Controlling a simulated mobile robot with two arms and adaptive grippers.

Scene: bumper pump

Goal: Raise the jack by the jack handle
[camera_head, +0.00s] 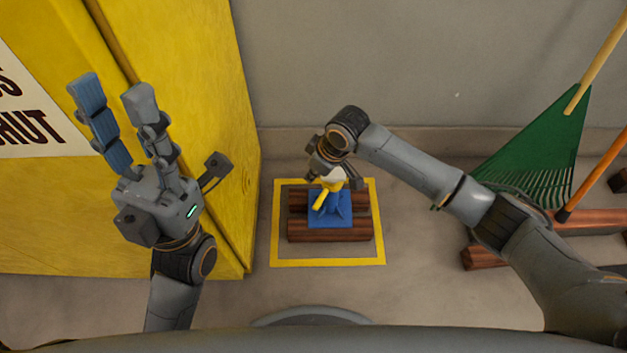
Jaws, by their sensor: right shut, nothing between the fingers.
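The jack (331,209) has a blue base and stands on dark wooden blocks inside a yellow floor square. Its jack handle (321,200) is a short yellow bar slanting down to the left from the yellow and pale top. My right gripper (338,182) is over the top of the jack, shut and holding nothing. Its fingers partly hide the jack's top, and I cannot tell whether they touch it. My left gripper (128,100) is raised at the left, well away from the jack, with its fingers spread open and empty.
A yellow cabinet (205,80) with a sign stands at the left, behind my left gripper. A green rake (540,145) and wooden beams (590,222) are at the right. The grey wall (400,60) is close behind the square. Floor in front of the square is clear.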

